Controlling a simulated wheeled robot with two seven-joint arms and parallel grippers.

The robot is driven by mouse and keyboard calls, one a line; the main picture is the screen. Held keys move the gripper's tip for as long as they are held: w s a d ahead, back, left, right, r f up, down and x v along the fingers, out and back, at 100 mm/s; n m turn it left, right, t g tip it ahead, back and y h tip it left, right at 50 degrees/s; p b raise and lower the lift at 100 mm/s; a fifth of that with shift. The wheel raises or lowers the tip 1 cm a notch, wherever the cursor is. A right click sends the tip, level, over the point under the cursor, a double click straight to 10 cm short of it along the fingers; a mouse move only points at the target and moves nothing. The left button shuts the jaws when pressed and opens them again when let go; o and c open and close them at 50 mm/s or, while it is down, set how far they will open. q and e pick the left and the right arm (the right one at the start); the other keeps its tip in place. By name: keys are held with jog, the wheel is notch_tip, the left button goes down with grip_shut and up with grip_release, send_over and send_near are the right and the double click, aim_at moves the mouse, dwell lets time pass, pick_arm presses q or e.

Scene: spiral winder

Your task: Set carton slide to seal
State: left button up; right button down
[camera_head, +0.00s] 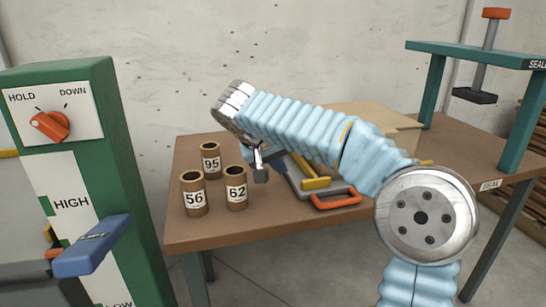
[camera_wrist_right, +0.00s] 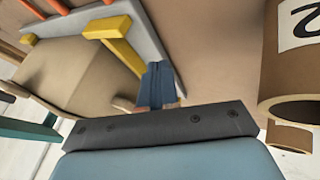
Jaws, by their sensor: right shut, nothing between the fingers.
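The carton slide (camera_head: 296,177) is a grey plate on the table, partly hidden behind my right arm. It has a yellow handle (camera_head: 314,184), which also shows in the right wrist view (camera_wrist_right: 116,35). A tan carton (camera_head: 385,118) stands behind my arm; in the right wrist view a tan cardboard surface (camera_wrist_right: 75,78) lies beside the plate. My right gripper (camera_head: 260,174) is shut and empty, left of the yellow handle in the head view. In the right wrist view its fingertips (camera_wrist_right: 158,75) are close to the handle; contact is unclear. My left gripper is not in view.
Cardboard tubes marked 95 (camera_head: 210,161), 56 (camera_head: 194,195) and 62 (camera_head: 236,189) stand left of my right gripper. An orange handle (camera_head: 336,201) lies near the front. A green machine (camera_head: 125,150) stands left.

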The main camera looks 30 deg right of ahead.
aim_at(304, 175)
jog(key=x, duration=0.3)
jog(key=shift+s+d, duration=0.15)
jog(key=shift+d, duration=0.15)
jog(key=shift+s+d+r, duration=0.1)
jog(key=shift+s+d, duration=0.05)
jog(key=shift+d, duration=0.4)
jog(key=shift+s+d+r, duration=0.1)
jog(key=shift+s+d, duration=0.1)
jog(key=shift+d, duration=0.35)
jog(key=shift+d+f, duration=0.1)
jog(key=shift+d, duration=0.35)
